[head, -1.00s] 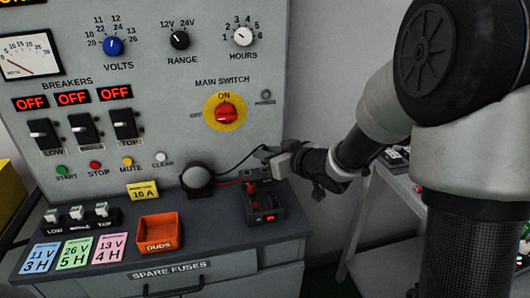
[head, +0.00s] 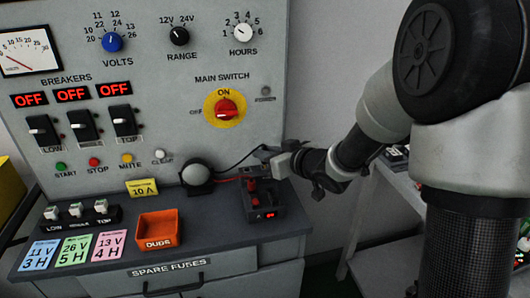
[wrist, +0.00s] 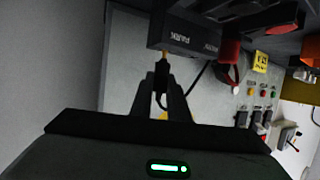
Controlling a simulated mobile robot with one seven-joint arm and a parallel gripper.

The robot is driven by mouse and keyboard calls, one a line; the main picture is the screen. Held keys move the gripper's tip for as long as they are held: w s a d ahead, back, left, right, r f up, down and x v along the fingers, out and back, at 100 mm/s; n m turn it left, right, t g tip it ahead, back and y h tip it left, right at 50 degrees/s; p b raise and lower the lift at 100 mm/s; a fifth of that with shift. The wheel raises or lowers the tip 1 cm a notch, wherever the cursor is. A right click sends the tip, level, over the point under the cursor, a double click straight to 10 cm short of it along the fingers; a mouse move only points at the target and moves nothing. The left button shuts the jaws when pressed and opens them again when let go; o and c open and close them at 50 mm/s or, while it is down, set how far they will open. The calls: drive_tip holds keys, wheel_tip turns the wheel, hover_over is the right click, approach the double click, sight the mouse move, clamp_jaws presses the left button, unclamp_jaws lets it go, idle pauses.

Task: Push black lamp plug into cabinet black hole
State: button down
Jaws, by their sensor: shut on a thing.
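My gripper (head: 268,158) is at the right edge of the cabinet (head: 190,60), above a black box with red parts (head: 262,198). In the wrist view my gripper (wrist: 162,85) is shut on the black lamp plug (wrist: 161,72). The plug's brass tip (wrist: 165,54) points at a black box with white lettering (wrist: 182,38). I cannot tell whether the tip touches the box or is in it. A black cord (head: 235,162) runs from the round lamp (head: 195,173) to my gripper. A small dark ring on the panel (head: 266,92) may be a hole.
An orange bin (head: 158,230), colored cards (head: 75,250) and a row of small switches (head: 78,212) are on the bench left of the lamp. The panel carries breakers, knobs and a red main switch (head: 226,108). A shelf (head: 385,205) stands at the right.

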drive_tip(key=shift+f+b, duration=0.45)
drive_tip(key=shift+f, duration=0.25)
idle(0.8)
drive_tip(key=c, duration=1.2)
unclamp_jaws()
drive_tip(key=shift+r+p, duration=2.55)
drive_tip(key=shift+r, duration=0.2)
